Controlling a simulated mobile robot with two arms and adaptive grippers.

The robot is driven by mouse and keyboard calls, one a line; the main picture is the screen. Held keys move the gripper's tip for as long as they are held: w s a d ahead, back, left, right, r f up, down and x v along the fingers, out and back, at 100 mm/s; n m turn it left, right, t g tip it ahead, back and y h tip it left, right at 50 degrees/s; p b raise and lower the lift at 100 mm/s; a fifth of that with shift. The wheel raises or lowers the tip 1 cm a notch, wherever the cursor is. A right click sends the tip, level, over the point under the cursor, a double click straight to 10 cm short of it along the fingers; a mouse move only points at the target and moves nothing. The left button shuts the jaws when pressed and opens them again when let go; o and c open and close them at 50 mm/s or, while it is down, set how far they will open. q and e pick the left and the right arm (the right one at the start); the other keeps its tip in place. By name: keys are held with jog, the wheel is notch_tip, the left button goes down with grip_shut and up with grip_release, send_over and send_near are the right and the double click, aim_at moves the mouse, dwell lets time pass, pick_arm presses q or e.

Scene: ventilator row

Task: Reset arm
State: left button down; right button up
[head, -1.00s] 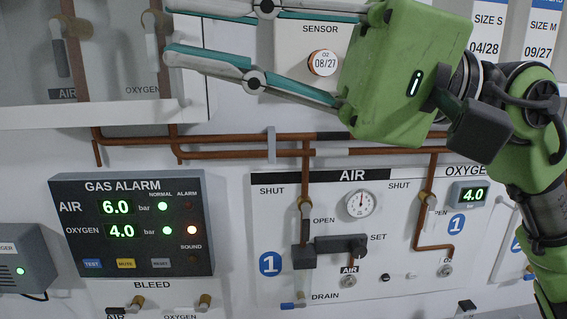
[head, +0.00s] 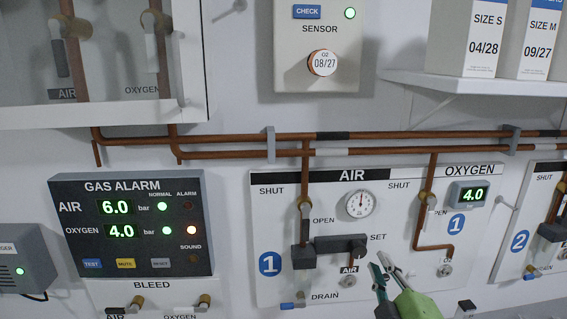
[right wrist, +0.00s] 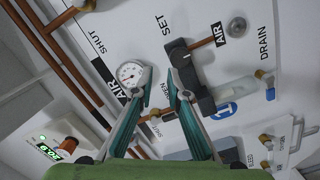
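My right gripper (head: 381,262) is at the bottom of the head view, low in front of the AIR panel (head: 300,210), just right of the AIR outlet. In the right wrist view my gripper (right wrist: 158,75) shows both teal fingers, with a gap between the tips and nothing held. The round gauge (right wrist: 131,73) appears beside the left fingertip there, and the dark SET regulator (right wrist: 190,80) beside the right one. I cannot tell whether either is touched. The SET regulator also shows in the head view (head: 340,245). My left gripper is not in view.
The gas alarm (head: 130,225) reads air 6.0 and oxygen 4.0; both NORMAL lights are green and the oxygen ALARM light is lit. Copper pipes (head: 220,141) cross the wall. A shelf (head: 470,82) with boxes juts out at upper right. The sensor box (head: 317,45) hangs above.

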jog(key=s+d+f+m+g, duration=0.1)
jog(key=s+f+m+g, duration=0.3)
jog(key=f, duration=0.5)
jog(key=s+d+f+m+g, duration=0.1)
jog(key=s+f+g, duration=0.2)
jog(key=s+f, duration=0.45)
jog(key=s+a+f+m+g, duration=0.1)
jog(key=s+f+m+g, duration=0.5)
jog(key=s+f, duration=1.1)
jog(key=s+f+n+g+b, duration=0.1)
jog(key=s+f+g+b, duration=0.15)
jog(key=f, duration=2.35)
jog(key=s+d+f+g+b, duration=0.1)
jog(key=s+d+f+b, duration=0.1)
jog(key=s+f, duration=1.5)
jog(key=shift+s+d+f, duration=0.4)
jog(key=shift+f, duration=0.3)
